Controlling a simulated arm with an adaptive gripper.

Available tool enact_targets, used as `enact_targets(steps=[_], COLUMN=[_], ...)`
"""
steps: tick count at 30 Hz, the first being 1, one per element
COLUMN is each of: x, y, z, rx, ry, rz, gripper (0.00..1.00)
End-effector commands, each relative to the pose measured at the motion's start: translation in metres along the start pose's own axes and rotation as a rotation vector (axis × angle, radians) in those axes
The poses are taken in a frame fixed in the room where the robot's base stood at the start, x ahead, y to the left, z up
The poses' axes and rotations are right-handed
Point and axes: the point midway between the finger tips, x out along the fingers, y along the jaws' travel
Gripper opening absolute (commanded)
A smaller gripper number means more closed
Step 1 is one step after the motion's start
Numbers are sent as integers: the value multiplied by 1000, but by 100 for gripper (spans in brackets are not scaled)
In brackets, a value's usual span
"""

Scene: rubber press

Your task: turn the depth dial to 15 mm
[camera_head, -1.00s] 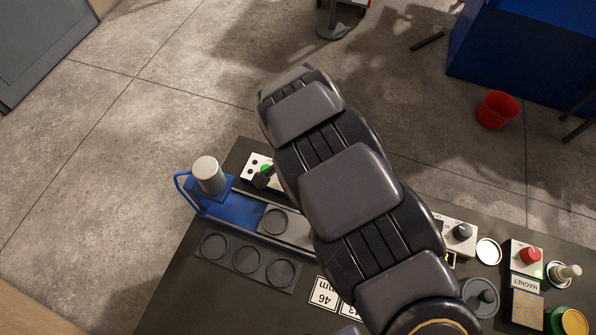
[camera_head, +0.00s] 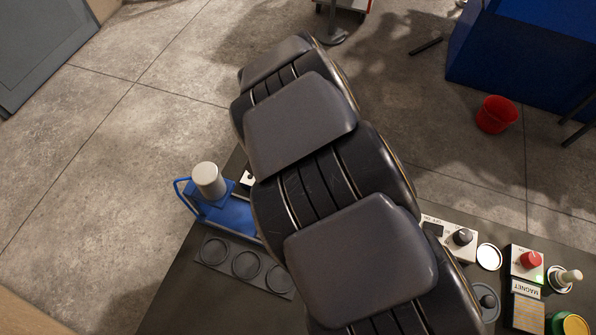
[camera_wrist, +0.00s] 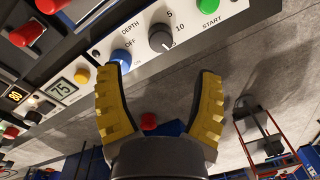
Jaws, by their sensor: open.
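The depth dial (camera_wrist: 160,38) is a dark grey knob on a pale panel, in the upper middle of the wrist view, with "DEPTH", "5" and "10" printed around it. Its pointer is too small to read surely, and I see no 15 mark. My gripper (camera_wrist: 158,76) has yellow ribbed fingers spread wide and empty. Its fingertips are below the dial in the picture, one to each side, and look apart from it. In the head view my arm hides the dial and gripper.
A green START button (camera_wrist: 209,5) is right of the dial. A blue press (camera_head: 222,208) stands left of my arm.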

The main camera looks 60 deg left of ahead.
Motion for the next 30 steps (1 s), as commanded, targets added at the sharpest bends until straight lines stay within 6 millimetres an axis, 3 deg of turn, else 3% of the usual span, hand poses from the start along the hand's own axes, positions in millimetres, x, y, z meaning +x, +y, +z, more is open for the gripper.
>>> enact_targets(steps=[3, 9, 27, 30], x=[-20, -35, -36, -40], y=[0, 1, 1, 7], z=[-1, 0, 0, -8], rx=[1, 2, 2, 9], ry=[2, -1, -1, 2], rz=[-3, 2, 2, 3], gripper=[66, 66, 66, 66])
